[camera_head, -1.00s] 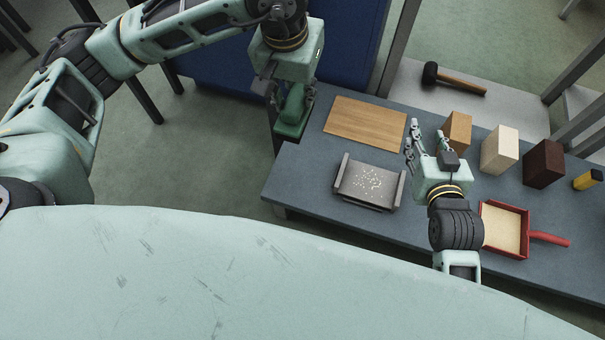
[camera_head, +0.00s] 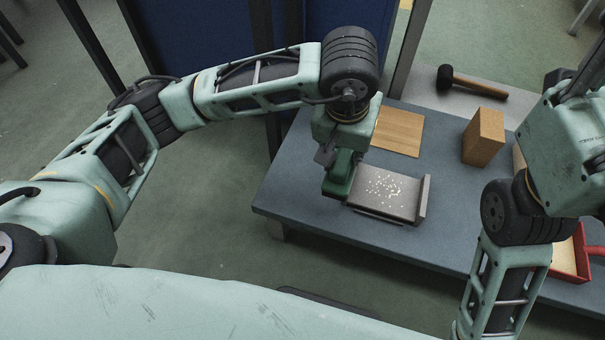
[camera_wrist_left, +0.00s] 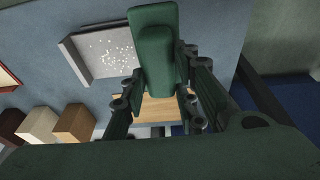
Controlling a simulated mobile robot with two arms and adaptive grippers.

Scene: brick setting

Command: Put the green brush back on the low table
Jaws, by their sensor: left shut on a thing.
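The green brush (camera_head: 341,176) is held in my left gripper (camera_head: 338,160), which is shut on it. In the head view it is over the left end of the grey metal tray with white bits (camera_head: 385,190); I cannot tell whether it touches. In the left wrist view the brush (camera_wrist_left: 158,50) stands between the fingers (camera_wrist_left: 160,95), and the tray (camera_wrist_left: 103,52) shows beside it. The low table (camera_head: 300,185) is blue-grey. My right arm is at the right of the head view; its gripper is out of view there.
A wooden board (camera_head: 398,131) lies behind the tray. A tan block (camera_head: 484,137) stands to the right. A hammer (camera_head: 470,82) lies on a lighter surface behind. The table's left front corner is bare.

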